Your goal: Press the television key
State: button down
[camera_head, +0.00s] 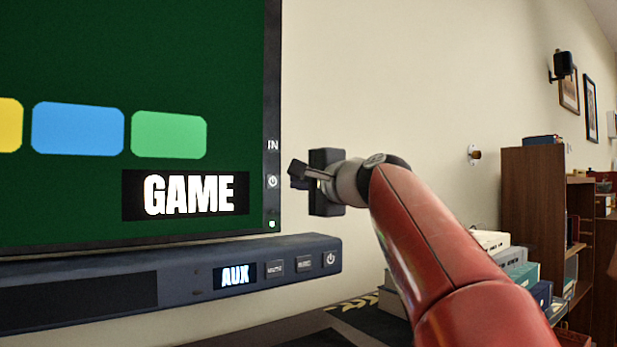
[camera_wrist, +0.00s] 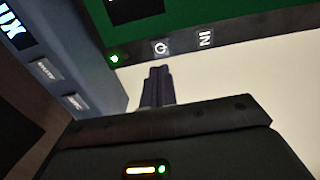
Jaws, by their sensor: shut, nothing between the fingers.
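The television (camera_head: 130,90) shows a green screen with coloured tiles and the word GAME. Its right bezel carries a power key (camera_head: 272,181), an IN key (camera_head: 272,145) above it and a green light below it. In the wrist view the television's power key (camera_wrist: 161,47) and IN key (camera_wrist: 205,39) sit along the bezel. My gripper (camera_head: 296,174) is shut and empty, to the right of the bezel at about the height of the power key. In the wrist view its fingertips (camera_wrist: 160,72) point toward the power key; I cannot tell the exact gap.
A dark soundbar (camera_head: 185,262) below the television has an AUX display and its own power key (camera_head: 331,259). Behind my arm are stacked books (camera_head: 520,270) and a wooden bookshelf (camera_head: 533,200). The wall between television and shelf is mostly bare.

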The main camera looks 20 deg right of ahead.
aim_at(272, 178)
jog(key=p+x, duration=0.2)
jog(key=x, duration=0.4)
jog(key=shift+w+r, duration=0.15)
jog(key=shift+w, duration=0.1)
jog(key=shift+p+x, duration=0.4)
jog(key=shift+x, duration=0.4)
jog(key=shift+w+a+r+p, duration=0.2)
jog(key=shift+w+p, duration=0.2)
jog(key=shift+p, duration=0.2)
jog(key=shift+s, duration=0.1)
